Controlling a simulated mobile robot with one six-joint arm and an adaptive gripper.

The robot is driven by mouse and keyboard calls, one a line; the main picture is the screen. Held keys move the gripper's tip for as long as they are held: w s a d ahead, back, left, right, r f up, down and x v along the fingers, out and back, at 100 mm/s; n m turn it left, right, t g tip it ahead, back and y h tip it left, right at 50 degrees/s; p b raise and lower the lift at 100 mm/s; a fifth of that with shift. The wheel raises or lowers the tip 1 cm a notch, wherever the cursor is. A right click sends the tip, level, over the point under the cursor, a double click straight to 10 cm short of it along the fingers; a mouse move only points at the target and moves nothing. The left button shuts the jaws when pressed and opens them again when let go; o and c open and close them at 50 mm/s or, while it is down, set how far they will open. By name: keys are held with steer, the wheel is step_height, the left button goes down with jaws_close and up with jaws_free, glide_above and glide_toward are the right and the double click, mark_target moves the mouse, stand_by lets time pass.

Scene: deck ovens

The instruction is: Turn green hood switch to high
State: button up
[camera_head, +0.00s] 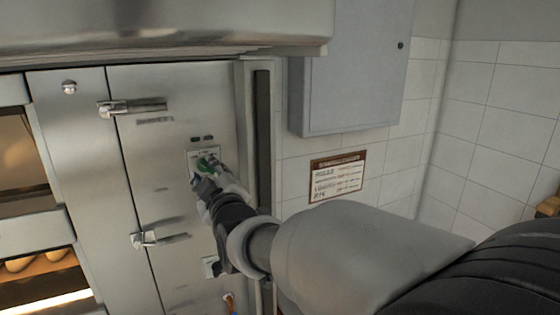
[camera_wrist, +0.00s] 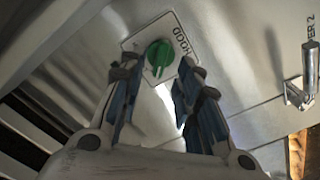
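The green hood switch (camera_head: 205,163) is a round knob on a pale plate on the steel oven front. In the wrist view the green knob (camera_wrist: 159,54) sits on its plate, with the word HOOD beside it. My gripper (camera_head: 207,178) reaches up to the switch from below right in the head view and covers part of the plate. In the wrist view my gripper (camera_wrist: 158,75) is open, with its two fingers apart on either side of the lower part of the plate. The knob shows just beyond the fingertips, and no contact is visible.
Door handles (camera_head: 135,107) and (camera_head: 160,239) stick out left of the switch. A dark vertical slot (camera_head: 262,140) lies to its right. A grey wall cabinet (camera_head: 352,65) and a framed notice (camera_head: 337,175) are further right. The steel hood (camera_head: 165,25) overhangs above.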

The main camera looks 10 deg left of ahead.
mark_target(206, 167)
steer(key=shift+x, duration=1.35)
steer(key=shift+c, duration=0.2)
jaws_close()
